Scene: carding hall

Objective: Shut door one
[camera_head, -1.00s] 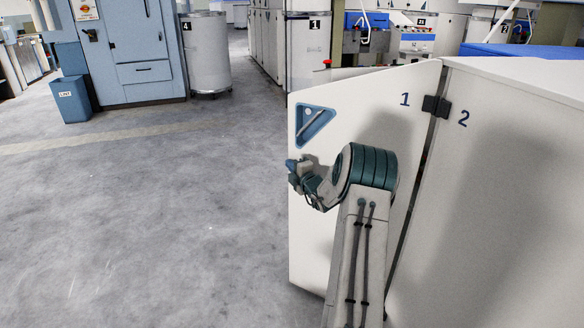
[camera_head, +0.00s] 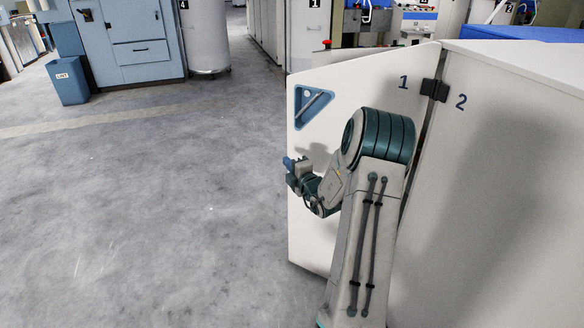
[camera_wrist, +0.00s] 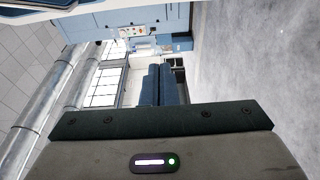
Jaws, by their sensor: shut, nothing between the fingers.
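Door one (camera_head: 350,85) is a white panel marked 1, with a blue triangular handle recess (camera_head: 313,106) near its free left edge. A black hinge (camera_head: 434,89) sits between it and the white panel marked 2 (camera_head: 500,180). Door one stands at an angle to that panel, with a dark gap along the seam; how far open it is I cannot tell. My gripper (camera_head: 291,164) is in front of the door near its left edge, below the recess. Contact with the door is not clear. In the wrist view my gripper's blue fingers (camera_wrist: 161,84) are together and empty.
Open grey floor (camera_head: 150,200) lies left of the door. A blue LINT bin (camera_head: 68,80) and a blue-grey cabinet (camera_head: 128,40) stand at the back left, with a round can (camera_head: 205,40) beside them. A red button (camera_head: 327,43) shows above the door.

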